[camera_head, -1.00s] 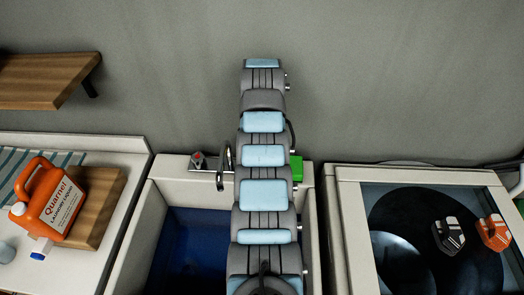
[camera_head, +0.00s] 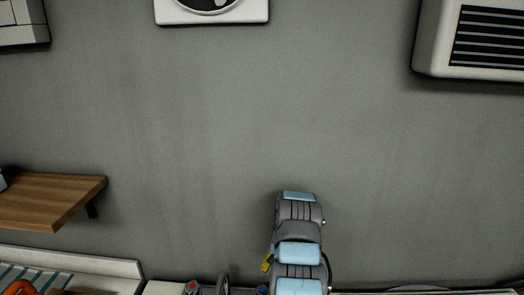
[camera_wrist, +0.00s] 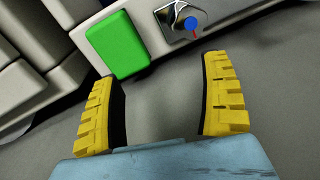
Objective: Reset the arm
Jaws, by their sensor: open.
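My arm (camera_head: 298,253) stands at the lower middle of the head view, in front of the grey wall. A small yellow part of my gripper (camera_head: 267,262) shows beside it; the rest is hidden by the arm. In the wrist view my gripper (camera_wrist: 160,78) has its two yellow-padded fingers spread wide, with nothing between them. A green block (camera_wrist: 118,45) lies beyond the left finger. A metal tap fitting (camera_wrist: 182,20) with a blue and red mark is beyond the right finger. Both look apart from the fingers.
A wooden shelf (camera_head: 50,198) juts from the wall at left. A white louvred unit (camera_head: 475,40) is at top right, and a white-framed round thing (camera_head: 210,10) at top. The tap spout (camera_head: 223,284) shows at the bottom edge. The wall area between is clear.

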